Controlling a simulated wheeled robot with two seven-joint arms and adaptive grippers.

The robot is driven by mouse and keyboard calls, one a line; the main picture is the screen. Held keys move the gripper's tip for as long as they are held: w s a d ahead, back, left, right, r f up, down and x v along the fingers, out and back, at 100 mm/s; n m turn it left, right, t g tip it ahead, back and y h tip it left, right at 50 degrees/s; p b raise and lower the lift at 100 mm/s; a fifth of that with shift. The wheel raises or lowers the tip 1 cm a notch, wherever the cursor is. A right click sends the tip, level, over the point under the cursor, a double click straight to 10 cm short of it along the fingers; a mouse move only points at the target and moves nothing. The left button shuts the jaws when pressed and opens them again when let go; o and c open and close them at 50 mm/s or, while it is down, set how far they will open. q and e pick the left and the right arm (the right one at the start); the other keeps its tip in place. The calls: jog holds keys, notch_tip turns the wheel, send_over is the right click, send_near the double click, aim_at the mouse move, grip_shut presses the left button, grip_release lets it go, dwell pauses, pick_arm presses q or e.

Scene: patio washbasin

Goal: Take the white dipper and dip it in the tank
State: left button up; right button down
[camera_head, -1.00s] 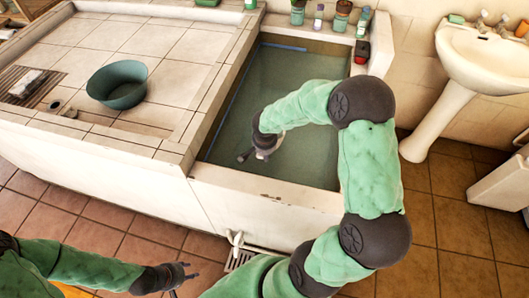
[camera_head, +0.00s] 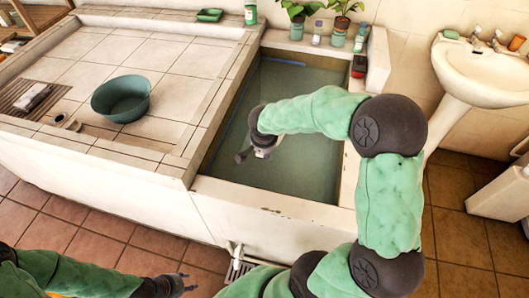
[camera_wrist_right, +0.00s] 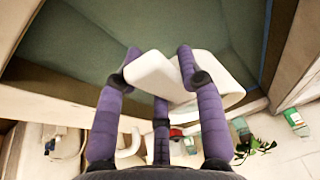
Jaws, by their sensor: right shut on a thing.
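The tank (camera_head: 300,170) is the rectangular basin of greenish water in the middle of the head view. My right gripper (camera_head: 243,156) is over the tank's left part, near its front. In the right wrist view the purple fingers of my right gripper (camera_wrist_right: 158,70) are shut on the white dipper (camera_wrist_right: 172,80). The fingers cover part of the dipper, and it is mostly hidden in the head view. I cannot tell whether it touches the water. My left gripper (camera_head: 187,283) is low in front of the basin, empty, with its fingers apart.
A green bowl (camera_head: 121,98) stands on the tiled counter (camera_head: 180,75) left of the tank. Potted plants (camera_head: 297,22) and bottles line the back ledge. A red and black object (camera_head: 359,67) sits on the right rim. A white sink (camera_head: 485,68) stands at the right.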

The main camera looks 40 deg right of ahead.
jog(key=shift+t+h, duration=0.3)
jog(key=shift+h, duration=0.1)
jog(key=shift+r+p, duration=1.15)
jog(key=shift+r, duration=3.55)
